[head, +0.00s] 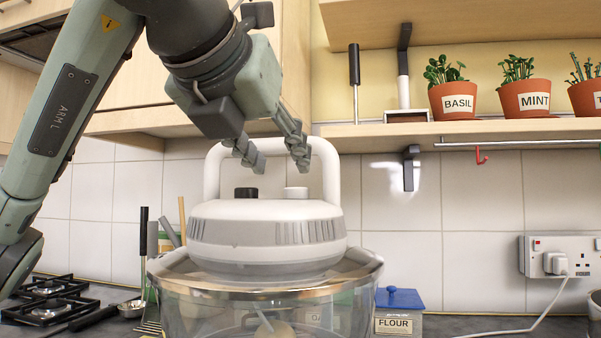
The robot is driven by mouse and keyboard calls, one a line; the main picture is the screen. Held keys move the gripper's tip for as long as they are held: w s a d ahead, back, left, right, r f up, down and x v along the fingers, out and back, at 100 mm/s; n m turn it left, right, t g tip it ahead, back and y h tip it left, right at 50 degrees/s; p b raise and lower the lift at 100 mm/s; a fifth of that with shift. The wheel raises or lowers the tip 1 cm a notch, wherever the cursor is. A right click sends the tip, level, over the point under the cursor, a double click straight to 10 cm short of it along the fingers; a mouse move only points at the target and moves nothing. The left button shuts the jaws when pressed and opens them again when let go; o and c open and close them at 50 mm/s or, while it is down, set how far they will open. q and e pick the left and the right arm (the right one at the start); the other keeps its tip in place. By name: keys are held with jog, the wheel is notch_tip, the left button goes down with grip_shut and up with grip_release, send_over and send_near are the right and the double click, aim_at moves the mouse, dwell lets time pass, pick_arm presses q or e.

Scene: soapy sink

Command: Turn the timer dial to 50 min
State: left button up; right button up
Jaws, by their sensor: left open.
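A white appliance head (266,224) with a tall white loop handle (212,170) sits on a glass bowl (270,312) with a metal rim. Two short knobs stand on its top: a black knob (246,192) on the left and a white knob (296,192) on the right. I cannot tell which is the timer dial, and no scale or marking is readable. My left gripper (279,166) is open and empty, fingers pointing down, above the knobs and apparently apart from them. It overlaps the handle's top bar in the picture. My right gripper is not in view.
A shelf (480,132) with potted herbs (458,100) is at the right. A blue-lidded flour box (398,312) stands right of the bowl. A wall socket (558,258) with a plugged cable is farther right. A gas hob (50,300) and utensils are at the left.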

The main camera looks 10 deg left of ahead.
aim_at(296, 193)
pick_arm(q)
jog(key=shift+w+a+f, duration=0.1)
jog(key=shift+w+f, duration=0.05)
jog(key=shift+w, duration=0.2)
jog(key=x, duration=0.3)
jog(key=p+x, duration=0.1)
jog(key=x, duration=0.2)
jog(key=shift+w+f, duration=0.2)
jog(key=shift+w, duration=0.25)
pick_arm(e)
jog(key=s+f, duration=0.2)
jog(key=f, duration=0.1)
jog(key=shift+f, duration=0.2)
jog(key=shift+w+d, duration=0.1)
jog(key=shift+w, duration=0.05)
